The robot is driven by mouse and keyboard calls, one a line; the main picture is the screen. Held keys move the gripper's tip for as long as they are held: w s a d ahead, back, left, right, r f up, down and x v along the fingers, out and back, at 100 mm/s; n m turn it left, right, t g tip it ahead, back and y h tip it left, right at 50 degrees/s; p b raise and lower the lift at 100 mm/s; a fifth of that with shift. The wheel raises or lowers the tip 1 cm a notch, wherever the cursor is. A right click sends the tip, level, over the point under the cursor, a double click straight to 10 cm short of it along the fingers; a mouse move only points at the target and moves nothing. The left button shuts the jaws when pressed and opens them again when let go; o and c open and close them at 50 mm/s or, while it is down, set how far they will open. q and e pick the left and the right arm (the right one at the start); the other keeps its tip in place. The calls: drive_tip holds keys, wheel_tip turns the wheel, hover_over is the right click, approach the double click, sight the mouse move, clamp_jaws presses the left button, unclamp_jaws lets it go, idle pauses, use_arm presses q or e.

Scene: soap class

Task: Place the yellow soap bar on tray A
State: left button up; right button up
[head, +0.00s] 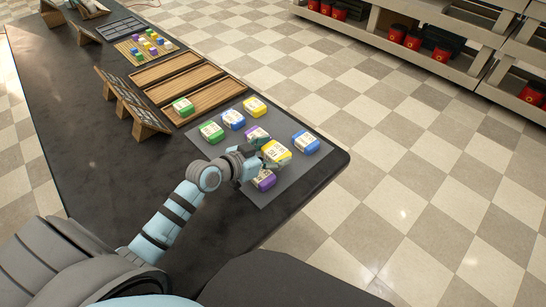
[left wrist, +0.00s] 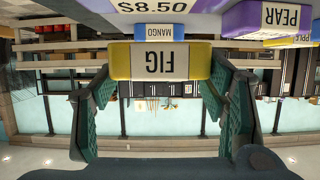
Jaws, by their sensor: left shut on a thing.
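A yellow soap bar (head: 276,152) with a white label is at my left gripper (head: 264,162) over the grey mat (head: 262,197). In the left wrist view the yellow bar (left wrist: 185,62) reads FIG, upside down. The green-padded fingers of my left gripper (left wrist: 165,95) are shut on its sides. I cannot tell whether it is clear of the mat. A second yellow bar (head: 255,106) lies farther back. Three wooden trays (head: 165,69) lie in a row on the dark table; no tray letter is readable. The nearest tray holds a green bar (head: 183,106). My right gripper is not seen.
Purple bars (head: 264,180) lie close to my left gripper, and a blue bar (head: 305,142) lies to its right. Another blue bar (head: 233,119) and a green bar (head: 211,132) lie behind. A slatted wooden stand (head: 130,103) stands left of the trays. The table's left side is bare.

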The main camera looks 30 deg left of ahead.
sight(272, 153)
use_arm(q)
drive_tip(key=s+d+r+m+h+p, duration=0.1)
drive_tip(key=d+r+p, duration=0.1)
drive_tip(key=r, duration=0.9)
drive_tip(key=d+r+m+h+p, duration=0.1)
drive_tip(key=d+r+p, duration=0.1)
drive_tip(key=r, duration=0.8)
drive_tip(key=s+d+m+g+h, duration=0.3)
drive_tip(key=s+m+g+h, duration=0.1)
drive_tip(key=s, duration=0.9)
drive_tip(key=shift+s+f+m+g+h, duration=0.3)
drive_tip(key=shift+f+m+g, duration=0.15)
drive_tip(key=shift+m+g, duration=0.05)
